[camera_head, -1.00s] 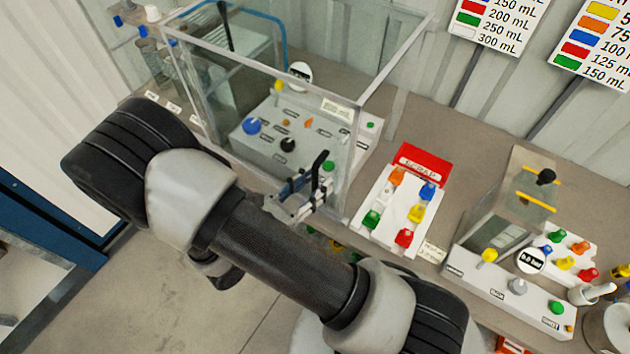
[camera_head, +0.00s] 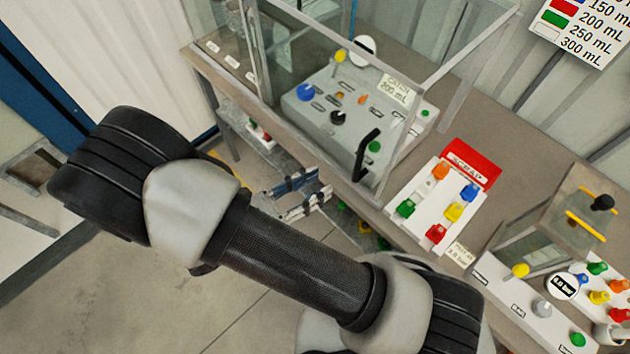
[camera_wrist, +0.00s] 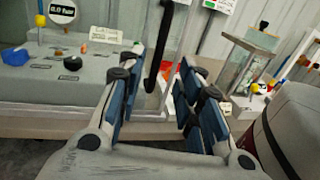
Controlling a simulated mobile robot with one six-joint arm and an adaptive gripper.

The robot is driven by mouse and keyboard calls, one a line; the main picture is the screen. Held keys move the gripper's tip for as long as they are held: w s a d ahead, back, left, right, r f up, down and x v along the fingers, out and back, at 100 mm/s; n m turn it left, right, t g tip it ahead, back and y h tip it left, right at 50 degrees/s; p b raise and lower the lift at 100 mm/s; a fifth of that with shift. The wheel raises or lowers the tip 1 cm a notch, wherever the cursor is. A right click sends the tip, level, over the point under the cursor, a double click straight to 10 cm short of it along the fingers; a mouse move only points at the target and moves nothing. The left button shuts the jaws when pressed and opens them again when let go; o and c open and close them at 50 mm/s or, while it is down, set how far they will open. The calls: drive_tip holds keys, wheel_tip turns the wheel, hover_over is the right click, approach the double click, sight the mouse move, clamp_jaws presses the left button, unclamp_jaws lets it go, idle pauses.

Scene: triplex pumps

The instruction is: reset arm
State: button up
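My gripper (camera_wrist: 161,78) shows in the wrist view with its two blue-padded fingers spread apart and nothing between them. In the head view my gripper (camera_head: 322,184) is beyond my arm, by the front edge of the bench, to the lower left of the clear enclosure's black handle (camera_head: 367,155). In the wrist view the handle (camera_wrist: 160,45) stands ahead, between and past the fingertips. My arm crosses the lower left of the head view and hides part of the floor.
The clear enclosure (camera_head: 455,50) covers a grey panel (camera_head: 345,125) with several knobs. To its right are a white rack (camera_head: 415,215) of coloured pieces, a red scrap bin (camera_head: 474,160) and a smaller pump unit (camera_head: 530,315). Open floor (camera_head: 150,285) lies at lower left.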

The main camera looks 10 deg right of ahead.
drive_tip(key=shift+d+r, duration=0.1)
drive_tip(key=s+d+r+m+g+y+b, duration=0.1)
drive_tip(key=s+d+r+m+y+b, duration=0.1)
drive_tip(key=s+d+r+m+y, duration=0.2)
drive_tip(key=s+d+r+m+g+y+b, duration=0.1)
drive_tip(key=s+d+r+m+y, duration=0.3)
drive_tip(key=r+m+y, duration=0.6)
drive_tip(key=d+m+y+b, duration=0.1)
drive_tip(key=m+y, duration=0.1)
drive_tip(key=m, duration=0.7)
drive_tip(key=shift+d+r+g, duration=0.25)
drive_tip(key=shift+r+g, duration=0.05)
drive_tip(key=shift+g, duration=0.1)
